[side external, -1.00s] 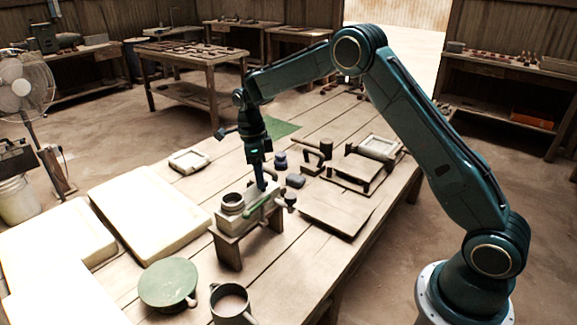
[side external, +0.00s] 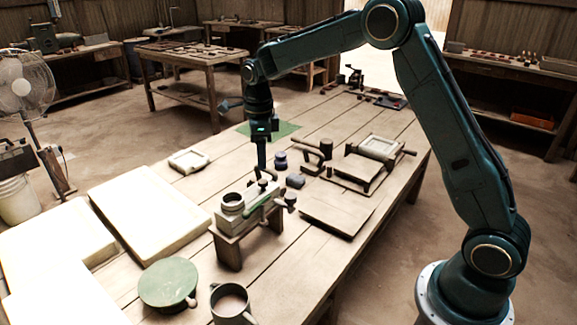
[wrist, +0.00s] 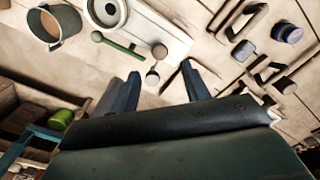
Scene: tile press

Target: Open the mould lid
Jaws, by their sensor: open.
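My gripper (side external: 262,172) is open and empty, pointing down above the far end of a pale block-like press body (side external: 232,222) on a small wooden stand. In the wrist view my gripper (wrist: 160,72) has its fingers apart, with a pale round knob (wrist: 152,80) showing between them. A shallow wooden frame (side external: 380,146) with a flat board (side external: 355,170) and bars stands farther right, apart from my gripper. Which part is the mould lid, I cannot tell for certain.
A flat board (side external: 337,210) lies right of the press. Dark small pots (side external: 281,160) and a grey block (side external: 295,181) stand close behind it. A mug (side external: 231,304) and a round green turntable (side external: 168,283) are in front. Large pale slabs (side external: 150,215) cover the left.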

